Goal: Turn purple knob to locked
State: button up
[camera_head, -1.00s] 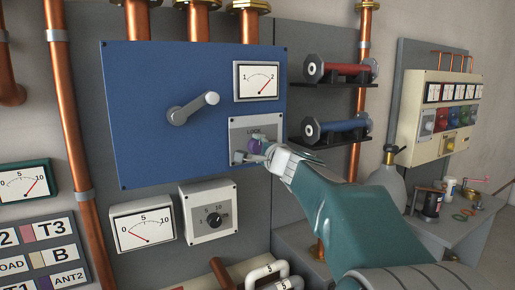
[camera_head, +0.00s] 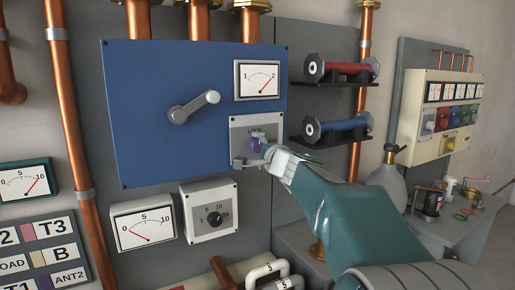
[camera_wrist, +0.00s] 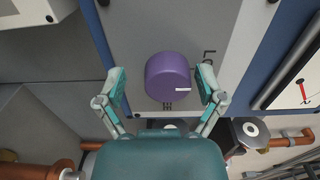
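The purple knob (camera_wrist: 168,77) sits on a light grey plate (camera_wrist: 205,22) in the wrist view, with a short white mark on its lower right. Dark lettering beside it is partly hidden. My gripper (camera_wrist: 162,88) is open, with one teal-padded finger on each side of the knob and a visible gap to both. In the head view the knob (camera_head: 254,145) is partly covered by the fingers of my gripper (camera_head: 257,152), which reaches in from the right. The plate is at the lower right of the blue panel (camera_head: 145,100); its label is largely hidden.
A grey lever (camera_head: 195,107) and a gauge (camera_head: 257,80) are on the blue panel near the plate. Red and blue cylinders (camera_head: 337,130) on black shelves stand right of it. A dial box (camera_head: 210,212) is below.

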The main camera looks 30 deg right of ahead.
jog(key=shift+r, duration=0.15)
jog(key=shift+s, duration=0.1)
jog(key=shift+s, duration=0.25)
jog(key=s, duration=1.1)
jog(key=shift+s+d, duration=0.15)
